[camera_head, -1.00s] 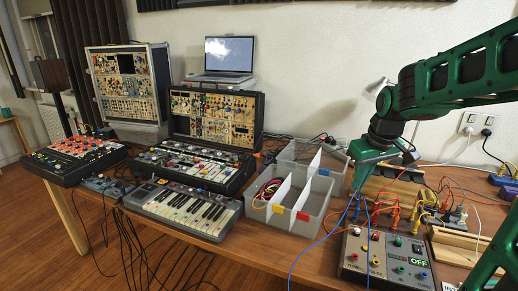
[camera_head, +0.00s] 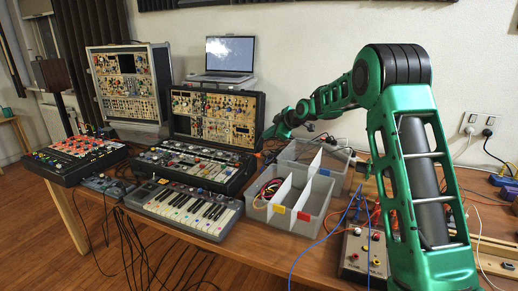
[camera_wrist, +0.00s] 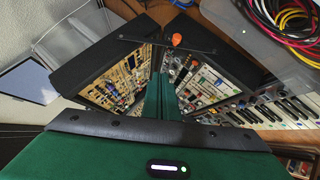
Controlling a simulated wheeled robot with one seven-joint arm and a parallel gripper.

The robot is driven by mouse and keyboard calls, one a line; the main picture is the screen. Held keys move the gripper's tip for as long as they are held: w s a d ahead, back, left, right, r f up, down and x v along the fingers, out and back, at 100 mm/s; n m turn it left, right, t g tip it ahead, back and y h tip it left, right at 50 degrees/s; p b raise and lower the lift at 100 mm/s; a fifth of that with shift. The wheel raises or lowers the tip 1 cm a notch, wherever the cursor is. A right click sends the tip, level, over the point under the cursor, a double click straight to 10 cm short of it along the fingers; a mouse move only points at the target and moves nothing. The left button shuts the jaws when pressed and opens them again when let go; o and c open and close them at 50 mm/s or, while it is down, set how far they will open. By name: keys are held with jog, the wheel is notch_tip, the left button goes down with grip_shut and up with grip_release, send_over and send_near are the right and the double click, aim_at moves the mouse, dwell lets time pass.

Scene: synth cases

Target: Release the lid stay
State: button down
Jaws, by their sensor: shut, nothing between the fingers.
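The open synth case has an upright lid part (camera_head: 212,116) and a lower part with knobs (camera_head: 195,163). Both also show in the wrist view, the lid panel (camera_wrist: 115,80) left and the knob panel (camera_wrist: 208,85) right. A thin dark lid stay (camera_wrist: 145,39) with an orange knob (camera_wrist: 177,40) spans between their black side walls in the wrist view. My gripper (camera_wrist: 161,78) is shut and empty, its green fingertips below the knob in the picture, apart from it. In the head view my gripper (camera_head: 270,132) is at the case's right side; the stay cannot be made out there.
Grey divided bins (camera_head: 300,205) stand right of the case, one holding cables (camera_wrist: 285,22). A keyboard (camera_head: 185,210) lies in front, a laptop (camera_head: 229,55) behind. My arm crosses above the bins and hides part of the right-hand table.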

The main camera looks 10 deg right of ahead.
dwell(0.3)
send_near(258, 144)
jog(key=a+f, duration=0.1)
jog(key=w+a+f, duration=0.1)
jog(key=a, duration=0.1)
jog(key=w+a+f, duration=0.1)
jog(key=shift+a+f, duration=0.1)
jog(key=shift+a, duration=0.25)
jog(key=shift+w+d+f, duration=0.15)
jog(key=shift+w+f, duration=0.15)
jog(key=shift+f, duration=0.3)
jog(key=shift+w+f, duration=0.1)
jog(key=shift+m+g, duration=0.3)
jog(key=shift+g, duration=0.3)
jog(key=f, duration=0.1)
jog(key=w+d+f, duration=0.2)
jog(key=f, duration=0.1)
jog(key=shift+w+d, duration=0.15)
jog(key=shift+w, duration=0.1)
